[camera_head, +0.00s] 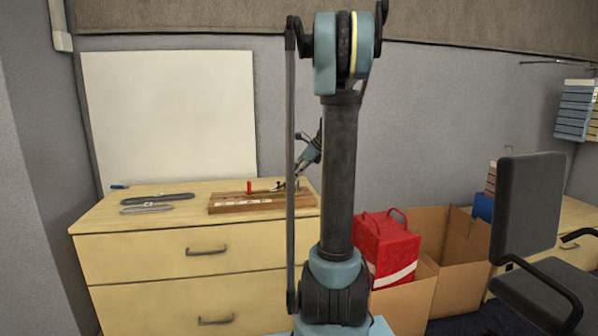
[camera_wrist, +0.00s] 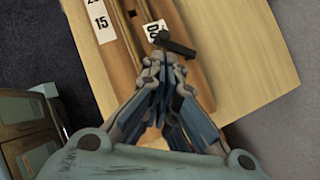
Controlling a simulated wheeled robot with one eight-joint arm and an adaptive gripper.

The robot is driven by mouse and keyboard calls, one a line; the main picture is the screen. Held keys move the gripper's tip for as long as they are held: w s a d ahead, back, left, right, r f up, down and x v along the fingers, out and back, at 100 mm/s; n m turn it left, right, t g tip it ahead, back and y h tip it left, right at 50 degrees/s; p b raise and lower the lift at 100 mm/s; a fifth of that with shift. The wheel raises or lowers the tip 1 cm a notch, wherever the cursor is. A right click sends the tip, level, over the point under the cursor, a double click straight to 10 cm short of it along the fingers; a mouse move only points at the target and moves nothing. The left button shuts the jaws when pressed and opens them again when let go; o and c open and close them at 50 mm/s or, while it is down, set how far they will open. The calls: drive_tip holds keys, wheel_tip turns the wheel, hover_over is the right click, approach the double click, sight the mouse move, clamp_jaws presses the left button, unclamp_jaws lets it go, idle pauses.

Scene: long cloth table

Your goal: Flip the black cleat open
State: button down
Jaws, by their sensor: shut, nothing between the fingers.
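The black cleat (camera_wrist: 177,46) shows in the wrist view as a small dark bar lying aslant on a wooden board (camera_wrist: 188,70), beside a white label (camera_wrist: 153,30). My gripper (camera_wrist: 162,60) is shut and empty, its fingertips just below the cleat in the picture; I cannot tell whether they touch it. In the head view the board (camera_head: 226,207) lies on the dresser top. My gripper (camera_head: 282,187) is low over its right end, small and partly lost against the background, and I cannot make out the cleat there.
A red upright piece (camera_head: 249,187) stands on the board. A red bag (camera_head: 385,245), cardboard boxes (camera_head: 447,240) and a chair (camera_head: 528,210) stand to the right.

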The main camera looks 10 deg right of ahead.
sight(281, 186)
drive_tip(key=shift+x, duration=2.4)
drive_tip(key=shift+d, duration=0.1)
